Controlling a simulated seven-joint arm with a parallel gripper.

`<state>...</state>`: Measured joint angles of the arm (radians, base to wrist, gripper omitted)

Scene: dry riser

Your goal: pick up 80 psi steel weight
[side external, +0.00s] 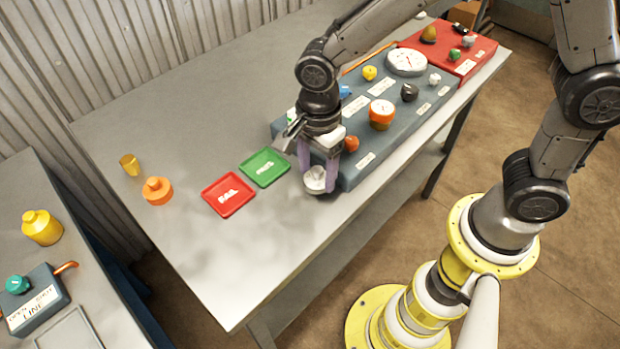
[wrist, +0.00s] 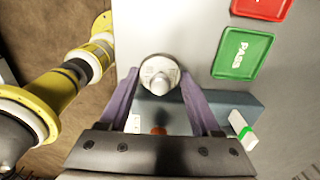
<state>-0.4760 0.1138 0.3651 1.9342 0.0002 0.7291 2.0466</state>
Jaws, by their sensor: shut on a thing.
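A pale silver steel weight (side external: 315,181) with a round base and a narrower knob sits between the purple fingers of my gripper (side external: 318,178). The fingers are shut on it, one on each side. In the wrist view the weight (wrist: 158,75) is centred between the fingertips of my gripper (wrist: 159,78). It is in front of the blue-grey panel (side external: 352,183), over the table near its front edge. I cannot tell whether its base touches the table. No 80 psi mark is legible on it.
A green PASS tray (side external: 265,167) and a red FAIL tray (side external: 229,195) lie left of my gripper. An orange weight (side external: 157,191) and a yellow cup (side external: 130,165) stand farther left. The panel carries gauges and knobs. The table's front left is clear.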

